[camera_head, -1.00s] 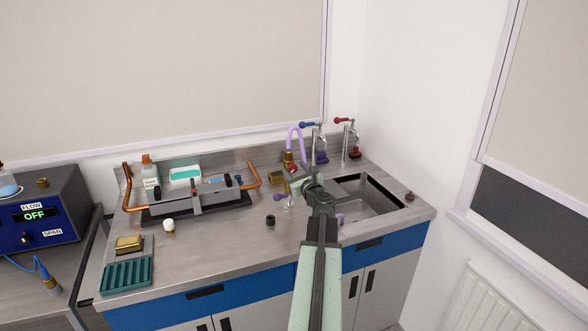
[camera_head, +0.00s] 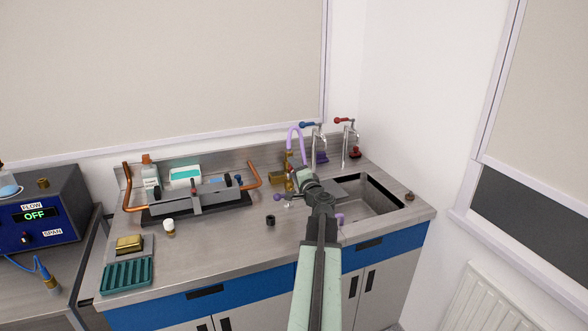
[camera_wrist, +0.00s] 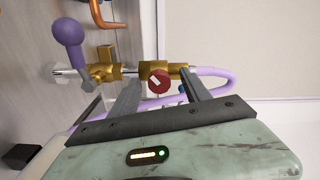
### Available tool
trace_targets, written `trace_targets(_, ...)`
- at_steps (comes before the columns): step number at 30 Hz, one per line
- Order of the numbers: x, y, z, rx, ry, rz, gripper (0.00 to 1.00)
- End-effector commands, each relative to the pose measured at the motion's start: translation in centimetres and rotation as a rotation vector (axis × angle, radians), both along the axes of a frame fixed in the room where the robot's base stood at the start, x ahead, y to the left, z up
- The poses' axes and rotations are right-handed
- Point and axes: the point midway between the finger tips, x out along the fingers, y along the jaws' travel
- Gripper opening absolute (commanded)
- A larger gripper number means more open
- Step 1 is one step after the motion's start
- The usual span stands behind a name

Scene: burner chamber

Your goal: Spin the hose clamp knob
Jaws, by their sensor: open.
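In the wrist view a round red knob (camera_wrist: 160,82) with a pale mark sits on the brass fitting (camera_wrist: 104,73), between my two finger bars. A purple hose (camera_wrist: 215,84) runs from the fitting and loops behind my fingers. My gripper (camera_wrist: 157,82) is open, one finger on either side of the red knob; I cannot tell whether either touches it. In the head view my gripper (camera_head: 301,178) is by the brass fitting (camera_head: 288,163) and purple hose (camera_head: 291,134) at the sink's back left. The red knob cannot be made out there.
A purple ball handle (camera_wrist: 70,31) stands close to my gripper. Blue (camera_head: 311,125) and red (camera_head: 343,121) taps stand behind the sink (camera_head: 375,200). A burner with copper pipes (camera_head: 195,204) lies left. The front counter has free room.

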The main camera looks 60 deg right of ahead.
Motion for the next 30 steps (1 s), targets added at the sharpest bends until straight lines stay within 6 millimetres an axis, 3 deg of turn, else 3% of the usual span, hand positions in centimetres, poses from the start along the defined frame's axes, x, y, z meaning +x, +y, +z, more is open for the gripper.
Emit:
trace_targets(4, 0.02, 0.03, -0.02, -0.193, 0.142, 0.0, 0.55)
trace_targets(13, 0.02, 0.03, -0.04, -0.337, 0.249, 0.0, 0.55)
trace_targets(24, 0.01, 0.03, -0.13, -0.936, 0.69, 0.0, 0.55)
trace_targets(30, 0.01, 0.02, -0.13, -1.024, 0.755, 0.0, 0.55)
